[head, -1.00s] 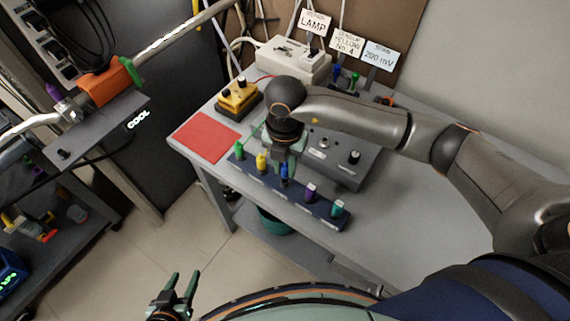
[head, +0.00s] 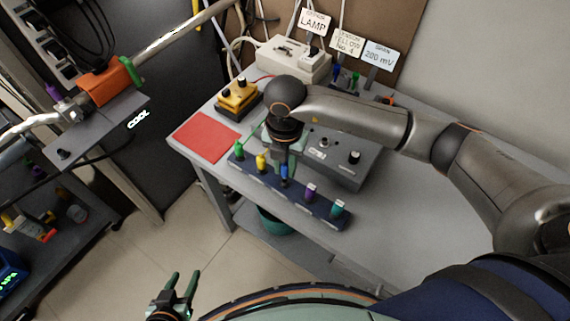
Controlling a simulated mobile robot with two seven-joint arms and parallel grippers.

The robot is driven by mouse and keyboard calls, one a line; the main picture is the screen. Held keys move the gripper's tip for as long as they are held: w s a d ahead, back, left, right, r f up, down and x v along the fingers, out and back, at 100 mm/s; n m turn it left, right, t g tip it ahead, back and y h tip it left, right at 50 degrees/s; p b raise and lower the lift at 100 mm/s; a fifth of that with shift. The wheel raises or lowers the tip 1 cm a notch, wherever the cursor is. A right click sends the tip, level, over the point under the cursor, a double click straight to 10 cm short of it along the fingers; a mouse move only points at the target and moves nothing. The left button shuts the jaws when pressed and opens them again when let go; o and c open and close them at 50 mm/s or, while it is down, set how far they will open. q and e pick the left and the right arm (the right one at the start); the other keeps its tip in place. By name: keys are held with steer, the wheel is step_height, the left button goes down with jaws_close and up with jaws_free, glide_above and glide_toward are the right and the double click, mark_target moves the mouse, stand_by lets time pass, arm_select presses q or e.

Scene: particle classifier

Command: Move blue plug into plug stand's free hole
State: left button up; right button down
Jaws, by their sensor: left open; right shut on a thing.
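The plug stand (head: 262,181) is a long dark blue bar along the front of the grey table. The blue plug (head: 284,171) is upright at the middle of the stand, between the yellow and purple plugs. My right gripper (head: 285,164) reaches down from above and is shut on the blue plug. I cannot tell how deep the plug's lower end sits in the middle hole. Green (head: 239,149), yellow (head: 261,163), purple (head: 310,191) and teal (head: 338,208) plugs stand in the bar. My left gripper (head: 183,284) is open and empty, low in front of the table.
A grey control box (head: 345,171) sits just behind the stand. A red mat (head: 206,137) lies at the table's left corner, near a yellow box (head: 239,96). A white box (head: 292,62) and label cards stand at the back. The table's right part is clear.

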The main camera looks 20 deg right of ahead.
mark_target(285, 174)
steer(key=shift+f+b, duration=1.2)
steer(key=shift+f, duration=0.35)
steer(key=c, duration=0.6)
jaws_free()
steer(key=shift+c, duration=0.2)
steer(key=shift+r, duration=0.1)
step_height(285, 174, up, 12)
steer(key=shift+r, duration=0.2)
